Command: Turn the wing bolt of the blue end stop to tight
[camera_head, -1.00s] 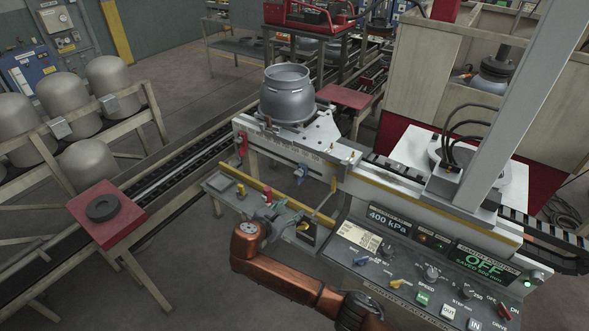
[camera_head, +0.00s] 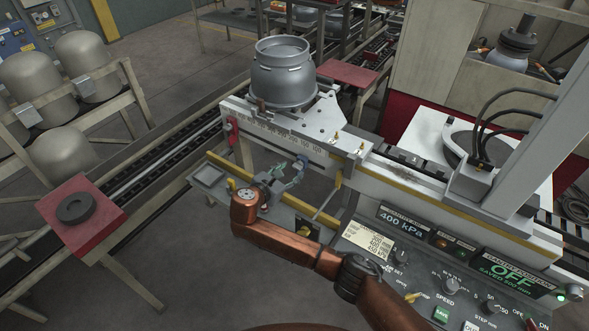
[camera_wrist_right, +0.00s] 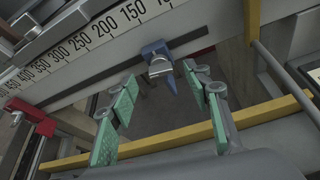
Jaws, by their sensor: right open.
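My left gripper is not in view.
A red end stop (camera_wrist_right: 32,117) sits farther left on the rail (camera_head: 285,139). A yellow bar (camera_wrist_right: 165,138) runs below the fingers. A grey metal vessel (camera_head: 284,75) stands above the rail. The control panel (camera_head: 440,280) is at lower right, with a grey tray (camera_head: 208,176) at left.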

